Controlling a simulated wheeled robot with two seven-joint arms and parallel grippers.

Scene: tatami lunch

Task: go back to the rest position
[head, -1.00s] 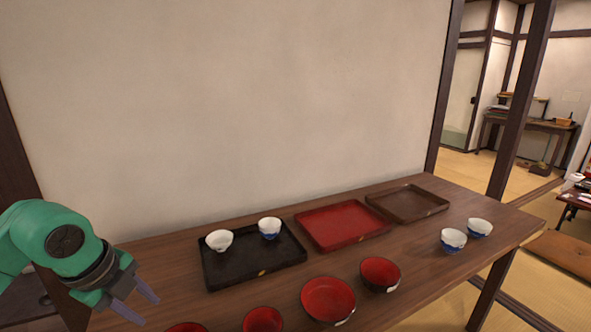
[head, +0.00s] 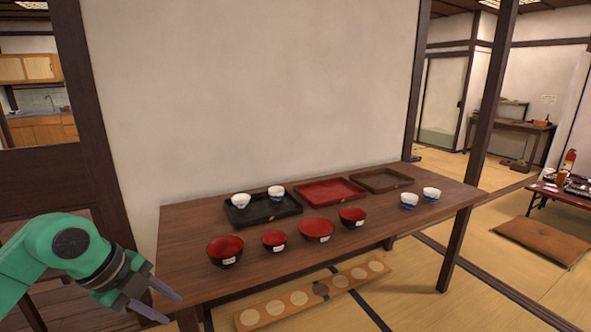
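My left gripper (head: 157,302) is at the lower left of the head view, in front of the table's left end. Its two fingers are apart with nothing between them. It is clear of the bowls and trays. My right gripper is not in the view. The wooden table (head: 185,232) stands against the wall. On it are a black tray (head: 262,214) holding two white cups (head: 241,200) (head: 276,192), a red tray (head: 330,191) and a brown tray (head: 381,180), both empty.
Several red-inside bowls (head: 225,249) line the table's front edge. Two blue-and-white cups (head: 409,200) (head: 431,194) stand at its right end. A board with pale discs (head: 312,296) lies on the tatami below. A cushion (head: 541,240) and a low table (head: 561,193) are at right.

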